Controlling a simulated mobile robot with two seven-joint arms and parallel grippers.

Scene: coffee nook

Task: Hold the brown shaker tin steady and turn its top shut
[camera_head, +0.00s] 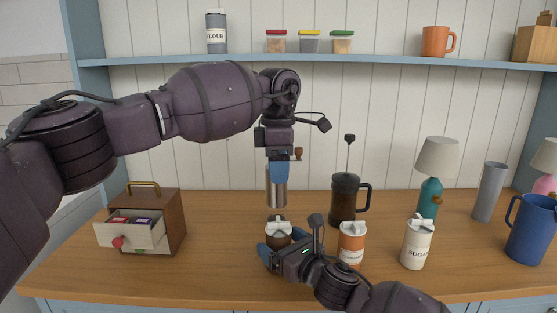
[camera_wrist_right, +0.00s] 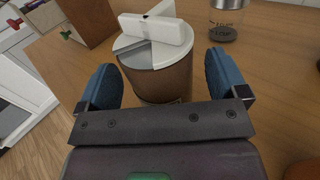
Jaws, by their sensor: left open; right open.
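The brown shaker tin (camera_head: 278,241) stands on the wooden counter, with a pale top (camera_wrist_right: 135,47) that carries a raised white bar. My right gripper (camera_wrist_right: 163,84) is open, low on the counter, with its blue fingers on either side of the tin. In the right wrist view, a gap shows between the tin and each finger. My left gripper (camera_head: 278,174) is open and points down, well above the tin. Its fingers are seen nearly edge-on. The lower front of the tin is partly hidden by my right gripper in the head view.
An orange tin (camera_head: 352,242) and a white sugar tin (camera_head: 416,248) stand to the right. A French press (camera_head: 345,202) stands behind them. A wooden box with an open drawer (camera_head: 130,235) is at left.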

